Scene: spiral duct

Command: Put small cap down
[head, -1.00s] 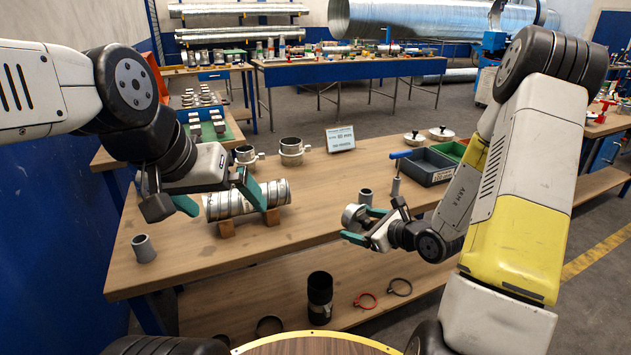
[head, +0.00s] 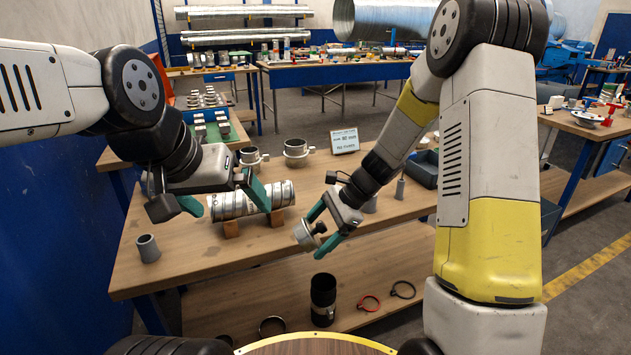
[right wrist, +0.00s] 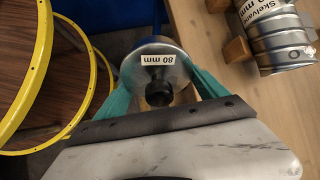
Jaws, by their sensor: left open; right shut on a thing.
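The small cap (head: 305,236) is a grey metal piece with a dark knob. It also shows in the right wrist view (right wrist: 155,61) with an "80 mm" label. My right gripper (head: 319,232) is shut on it, with teal fingers on both sides, and holds it by the table's front edge. My left gripper (head: 226,200) is open and empty at the spiral duct (head: 242,203), which lies on wooden blocks on the table (head: 185,262). The left fingers are near the duct; whether they touch it I cannot tell.
A grey sleeve (head: 148,249) stands at the table's left front corner. Two metal collars (head: 296,153) and a sign (head: 343,141) stand behind the duct. A black cylinder (head: 323,298) and rings (head: 369,303) are on the lower shelf. The front tabletop is mostly clear.

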